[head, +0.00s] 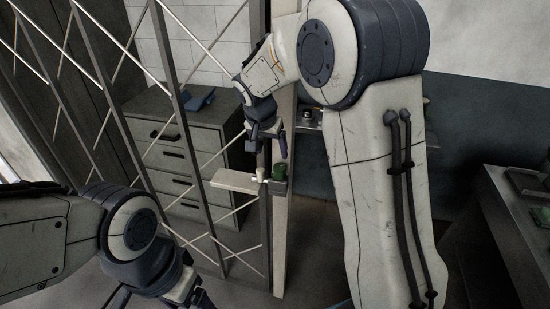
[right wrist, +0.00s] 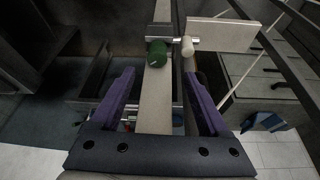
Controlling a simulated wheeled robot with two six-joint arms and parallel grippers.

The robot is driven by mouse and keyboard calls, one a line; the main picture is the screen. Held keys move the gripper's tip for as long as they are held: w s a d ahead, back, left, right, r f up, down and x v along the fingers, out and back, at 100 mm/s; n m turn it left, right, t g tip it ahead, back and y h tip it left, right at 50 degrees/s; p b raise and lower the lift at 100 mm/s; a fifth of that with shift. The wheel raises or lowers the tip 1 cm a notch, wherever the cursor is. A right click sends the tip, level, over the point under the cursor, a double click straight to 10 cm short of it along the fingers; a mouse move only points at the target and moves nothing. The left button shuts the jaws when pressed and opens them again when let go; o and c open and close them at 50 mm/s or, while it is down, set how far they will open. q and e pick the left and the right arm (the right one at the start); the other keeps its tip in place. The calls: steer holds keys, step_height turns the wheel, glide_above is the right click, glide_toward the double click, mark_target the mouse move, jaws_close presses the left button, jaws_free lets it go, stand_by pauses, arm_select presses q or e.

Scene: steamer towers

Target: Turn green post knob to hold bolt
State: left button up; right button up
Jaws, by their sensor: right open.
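The green knob (head: 279,171) sits on a pale upright post (head: 280,245) in the head view. In the right wrist view the green knob (right wrist: 157,52) is on the post, beside a metal bar (right wrist: 170,38), which may be the bolt, and a cream knob (right wrist: 187,47). A pale flat plate (head: 236,181) extends left from there. My right gripper (head: 268,146) is open and empty just above the knobs; its purple fingers (right wrist: 159,76) point toward the green knob without touching it. My left gripper (head: 188,294) is low at the bottom edge, partly cut off.
A folding lattice gate (head: 172,100) stands left of the post. Behind it is a grey drawer cabinet (head: 185,150) with a blue object (head: 199,101) on top. A dark table (head: 515,230) is at the right.

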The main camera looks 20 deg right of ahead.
mark_target(280, 167)
steer(key=shift+m, duration=0.3)
steer(key=p+x, duration=0.1)
steer(key=x, duration=0.2)
steer(key=d+p+x, duration=0.1)
steer(key=x, duration=0.2)
steer(key=w+p+x, duration=0.1)
steer(key=x, duration=0.3)
steer(key=shift+d+r, duration=0.15)
steer(key=shift+r, duration=0.2)
steer(key=shift+w+d+f, duration=0.1)
steer(key=shift+f, duration=0.45)
